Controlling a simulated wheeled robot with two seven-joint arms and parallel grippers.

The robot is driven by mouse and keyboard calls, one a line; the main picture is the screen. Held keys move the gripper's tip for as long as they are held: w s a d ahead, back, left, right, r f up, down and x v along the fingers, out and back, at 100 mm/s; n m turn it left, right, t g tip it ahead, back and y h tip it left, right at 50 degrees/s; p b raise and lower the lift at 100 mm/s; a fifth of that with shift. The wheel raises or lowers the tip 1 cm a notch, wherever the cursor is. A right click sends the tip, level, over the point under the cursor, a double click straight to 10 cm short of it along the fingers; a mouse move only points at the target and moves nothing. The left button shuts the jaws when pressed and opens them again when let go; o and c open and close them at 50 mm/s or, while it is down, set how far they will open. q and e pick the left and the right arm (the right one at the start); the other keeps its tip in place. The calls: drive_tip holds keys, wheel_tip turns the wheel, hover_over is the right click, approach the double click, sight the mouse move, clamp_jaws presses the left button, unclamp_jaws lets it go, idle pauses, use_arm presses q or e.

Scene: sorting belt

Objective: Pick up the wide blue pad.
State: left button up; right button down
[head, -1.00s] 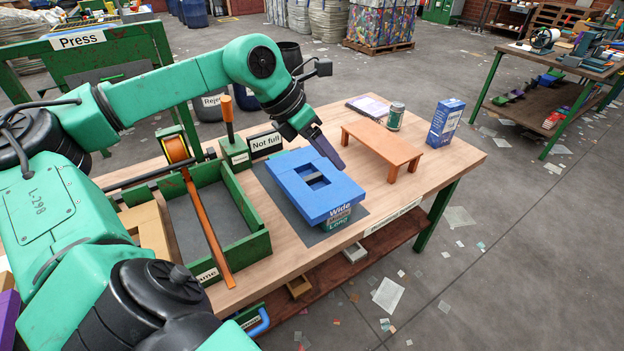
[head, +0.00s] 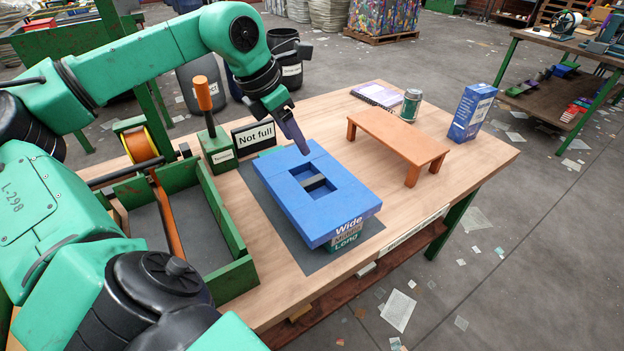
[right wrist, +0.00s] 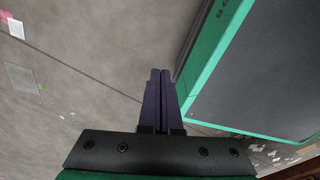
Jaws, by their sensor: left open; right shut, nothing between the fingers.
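The wide blue pad (head: 355,207) is a flat rectangular frame with an oblong opening in its middle. It lies level on top of a stack in the head view. The stack's front labels read "Wide", an unclear middle word and "Long", with a green piece (head: 347,243) at the bottom. My left gripper (head: 303,148) is open, pointing down at the pad's far end. I cannot tell whether its fingertip touches the pad, and only one finger shows clearly. My right gripper (right wrist: 160,92) is shut and empty in the right wrist view, over the floor.
The stack stands on a dark mat (head: 275,215) on the wooden table. Left are a "Not full" sign (head: 254,137), a handled stamp (head: 205,95) and a green-walled tray (head: 235,278). Right are an orange bench (head: 400,140), a can (head: 411,105) and a blue carton (head: 470,112).

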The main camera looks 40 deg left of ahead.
sight(317, 177)
use_arm(q)
drive_tip(key=p+x, duration=0.1)
drive_tip(key=x, duration=0.6)
drive_tip(key=p+x, duration=0.2)
drive_tip(key=x, duration=0.5)
drive_tip(key=shift+w+a+f, duration=0.15)
drive_tip(key=shift+w+f, duration=0.15)
drive_tip(key=shift+w, duration=0.05)
drive_tip(key=shift+s, duration=0.1)
drive_tip(key=c, duration=0.9)
clamp_jaws()
